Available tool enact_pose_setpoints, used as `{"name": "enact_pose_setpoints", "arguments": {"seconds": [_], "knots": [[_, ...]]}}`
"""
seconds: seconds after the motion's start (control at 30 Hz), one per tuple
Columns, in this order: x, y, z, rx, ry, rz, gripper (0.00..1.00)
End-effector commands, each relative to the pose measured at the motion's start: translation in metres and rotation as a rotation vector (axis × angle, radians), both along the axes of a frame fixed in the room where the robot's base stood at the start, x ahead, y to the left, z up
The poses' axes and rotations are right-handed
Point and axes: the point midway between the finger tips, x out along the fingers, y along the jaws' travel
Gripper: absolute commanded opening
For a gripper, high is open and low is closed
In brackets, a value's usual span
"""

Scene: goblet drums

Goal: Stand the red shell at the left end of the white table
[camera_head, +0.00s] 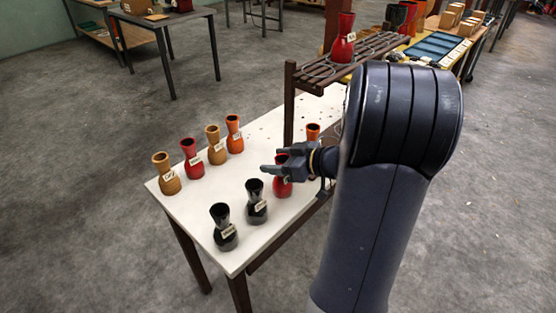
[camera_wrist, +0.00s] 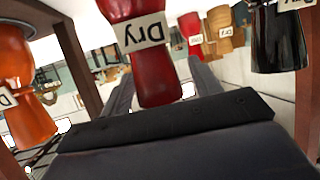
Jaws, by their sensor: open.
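A red shell (camera_head: 283,187) with a waisted goblet form stands on the white table (camera_head: 190,216), partly hidden behind my gripper (camera_head: 272,162). In the wrist view the red shell (camera_wrist: 155,75) carries a pale tag reading "Dry", upside down in the picture. It shows between the two spread fingers; I cannot tell whether they touch it. My gripper is open. Another red shell (camera_head: 192,160) stands in the far row at the table's left part. A third red shell (camera_head: 342,42) stands on the slatted rack.
Two black shells (camera_head: 223,228) (camera_head: 256,202) stand left of my gripper; an orange one (camera_head: 313,133) stands behind it. Tan shells (camera_head: 166,175) (camera_head: 216,146) and another orange shell (camera_head: 234,134) fill the far row. The slatted rack (camera_head: 345,65) rises over the table's right part.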

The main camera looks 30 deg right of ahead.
Motion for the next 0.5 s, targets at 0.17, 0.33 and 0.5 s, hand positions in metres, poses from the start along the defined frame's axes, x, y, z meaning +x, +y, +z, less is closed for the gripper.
{"name": "enact_pose_setpoints", "arguments": {"seconds": [0.17, 0.33, 0.5], "knots": [[0.000, 0.000, 0.000, 0.000, 0.000, 0.000, 0.60], [0.000, 0.000, 0.006, 0.002, 0.001, -0.001, 0.60], [-0.025, -0.017, 0.016, -0.002, -0.002, -0.007, 0.60]]}}
